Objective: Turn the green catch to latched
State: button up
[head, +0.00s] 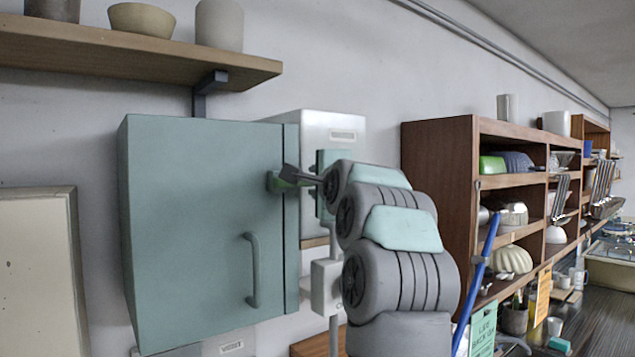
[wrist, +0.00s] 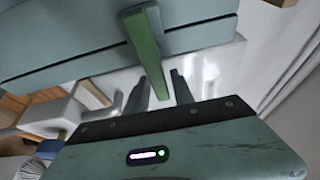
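The green catch (head: 277,182) sits near the right edge of the teal cabinet door (head: 195,225), at about upper-middle height. In the wrist view the catch (wrist: 143,45) is a long green bar that crosses the dark seam at the cabinet's edge. My gripper (head: 290,174) is at the catch, coming from the right. In the wrist view my gripper (wrist: 160,75) has its two dark fingers apart, with the bar's near end in the gap between them. I see no clear contact with either finger. The head view partly hides the catch behind the fingers.
A grey door handle (head: 253,270) stands out below the catch. A wooden shelf (head: 130,58) with pots hangs above the cabinet. A white box (head: 335,128) is on the wall behind my arm. A brown shelf unit (head: 437,170) stands to the right.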

jog(key=shift+o, duration=0.7)
jog(key=shift+s+d, duration=0.1)
jog(key=shift+s, duration=0.05)
jog(key=b+v, duration=0.4)
jog(key=v, duration=0.6)
jog(key=shift+s, duration=0.25)
jog(key=shift+r, duration=0.1)
